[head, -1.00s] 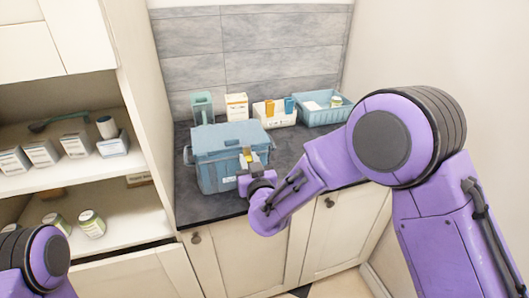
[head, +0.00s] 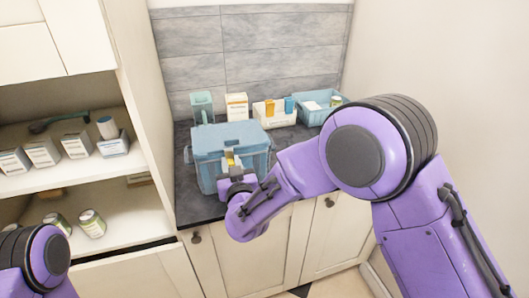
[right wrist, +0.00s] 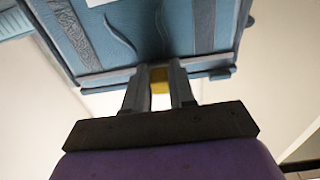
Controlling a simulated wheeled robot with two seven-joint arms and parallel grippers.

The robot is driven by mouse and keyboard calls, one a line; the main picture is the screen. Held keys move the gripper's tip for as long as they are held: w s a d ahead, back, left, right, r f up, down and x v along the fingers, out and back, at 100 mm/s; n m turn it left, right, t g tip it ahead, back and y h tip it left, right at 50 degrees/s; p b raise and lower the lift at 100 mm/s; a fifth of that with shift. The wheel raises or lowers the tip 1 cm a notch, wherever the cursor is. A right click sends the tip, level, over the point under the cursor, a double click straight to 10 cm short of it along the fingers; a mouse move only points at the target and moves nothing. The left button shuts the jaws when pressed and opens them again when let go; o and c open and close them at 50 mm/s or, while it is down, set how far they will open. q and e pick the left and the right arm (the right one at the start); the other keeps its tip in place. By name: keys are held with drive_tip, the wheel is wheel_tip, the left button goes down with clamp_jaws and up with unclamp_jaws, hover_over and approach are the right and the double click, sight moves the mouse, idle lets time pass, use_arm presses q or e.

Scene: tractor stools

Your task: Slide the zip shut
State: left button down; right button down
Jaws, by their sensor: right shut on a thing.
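A blue cooler-like bag (head: 222,139) stands on the dark counter. A yellow pull tab (head: 229,156) shows at its front, just under the lid edge. My right gripper (head: 232,168) is at the front of the bag and shut on the yellow tab. In the right wrist view the tab (right wrist: 160,90) sits between the two grey fingers (right wrist: 160,84), against the edge of the bag (right wrist: 135,30). The zip's track and how far it is closed cannot be made out. My left gripper is out of view; only part of that arm shows at the lower left.
Behind the bag stand a teal holder (head: 202,105), a white and yellow box (head: 237,106), a white bin (head: 275,119) and a blue basket (head: 315,117). A shelf unit (head: 100,195) with boxes and jars is at left. The counter (head: 195,207) has little free room in front.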

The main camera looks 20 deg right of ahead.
sight(206, 161)
drive_tip(key=shift+a, duration=3.2)
drive_tip(key=c, duration=0.8)
unclamp_jaws()
drive_tip(key=shift+a, duration=0.1)
drive_tip(key=shift+o, duration=0.2)
